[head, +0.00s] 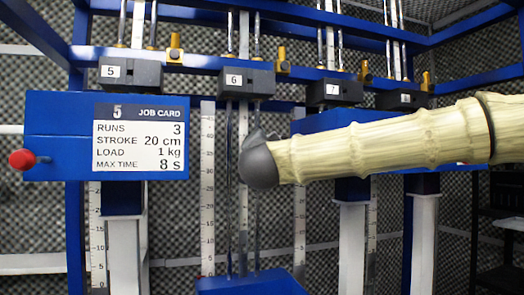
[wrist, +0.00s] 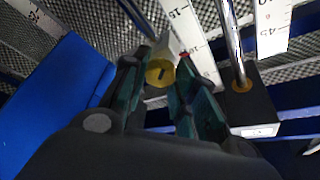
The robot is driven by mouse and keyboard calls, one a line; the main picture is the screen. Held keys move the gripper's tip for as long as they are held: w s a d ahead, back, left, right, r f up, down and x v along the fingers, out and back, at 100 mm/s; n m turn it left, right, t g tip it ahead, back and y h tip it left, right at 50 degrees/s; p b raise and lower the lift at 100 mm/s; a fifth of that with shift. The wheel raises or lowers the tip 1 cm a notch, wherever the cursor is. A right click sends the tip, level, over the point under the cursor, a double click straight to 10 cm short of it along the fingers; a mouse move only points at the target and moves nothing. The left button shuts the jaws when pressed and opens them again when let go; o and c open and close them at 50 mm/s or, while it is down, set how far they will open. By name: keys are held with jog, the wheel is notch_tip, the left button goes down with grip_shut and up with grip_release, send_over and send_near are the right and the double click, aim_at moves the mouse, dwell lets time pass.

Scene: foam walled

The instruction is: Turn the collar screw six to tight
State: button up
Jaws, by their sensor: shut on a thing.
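Collar block 6 (head: 247,84) is a dark block with a white "6" label on the upper blue rail, left of centre in the head view. My arm reaches in from the right below it, and its grey end hides my gripper there.
Similar blocks 5 (head: 112,72) and 7 (head: 333,92) stand along the rail with yellow fittings. A blue box with a job card (head: 138,140) and a red knob (head: 22,160) is at left. Vertical rods and white scales hang close around. A dark block with a rod (wrist: 250,108) is right of my fingers.

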jog(key=m+g+y+b, duration=0.1)
jog(key=m+g, duration=0.1)
jog(key=m, duration=0.5)
jog(key=m+g+y+b, duration=0.1)
jog(key=m+g, duration=0.2)
jog(key=m, duration=0.4)
jog(key=r+m+g+y+b, duration=0.1)
jog(key=m+g, duration=0.2)
jog(key=m, duration=0.5)
jog(key=shift+w+d+y+b, duration=0.15)
jog(key=shift+d+y+b, duration=0.2)
jog(key=shift+y, duration=0.05)
dwell(0.6)
jog(key=o, duration=1.1)
jog(key=shift+c, duration=0.2)
jog(key=shift+r, duration=0.1)
jog(key=v, duration=1.2)
